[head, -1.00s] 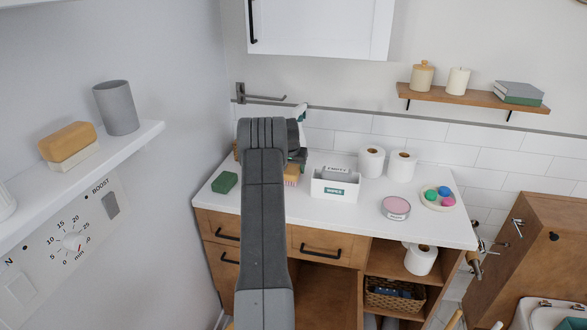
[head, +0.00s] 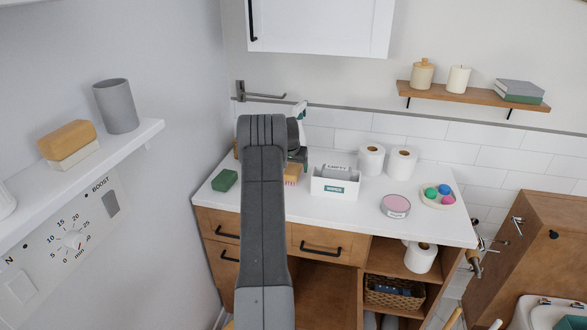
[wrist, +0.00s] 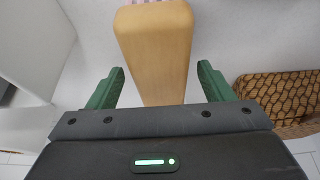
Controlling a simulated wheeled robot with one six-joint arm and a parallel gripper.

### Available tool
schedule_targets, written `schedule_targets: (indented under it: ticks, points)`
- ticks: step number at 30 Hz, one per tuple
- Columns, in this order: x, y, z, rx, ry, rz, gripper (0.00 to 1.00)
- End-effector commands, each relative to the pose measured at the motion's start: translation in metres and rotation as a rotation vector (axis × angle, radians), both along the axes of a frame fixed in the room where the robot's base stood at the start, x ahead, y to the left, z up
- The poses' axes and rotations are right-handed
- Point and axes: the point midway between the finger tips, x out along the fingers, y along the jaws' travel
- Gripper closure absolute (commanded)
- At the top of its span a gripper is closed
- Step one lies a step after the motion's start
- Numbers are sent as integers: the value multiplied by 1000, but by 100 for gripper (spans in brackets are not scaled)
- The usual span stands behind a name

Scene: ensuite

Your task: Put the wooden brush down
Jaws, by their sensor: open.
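The wooden brush (wrist: 158,48) shows in the wrist view as a pale wooden block with pinkish bristles at the top edge of the picture. My gripper (wrist: 160,68) is open, with one green finger on each side of the brush and visible gaps between. In the head view, part of the brush (head: 291,172) shows just right of my arm, at the white countertop (head: 345,208). My arm hides the rest of it and most of my gripper there.
A green block (head: 225,180) lies left of my arm. A wicker basket (wrist: 275,98) shows in the wrist view.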

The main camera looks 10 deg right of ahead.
Motion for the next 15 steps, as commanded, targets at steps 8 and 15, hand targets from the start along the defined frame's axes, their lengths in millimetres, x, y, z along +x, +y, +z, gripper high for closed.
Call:
schedule_targets:
  ticks: [8,15]
  points:
    - [-17,8,45,-1,-4,0,26]
    - [-32,14,85,0,-3,0,26]
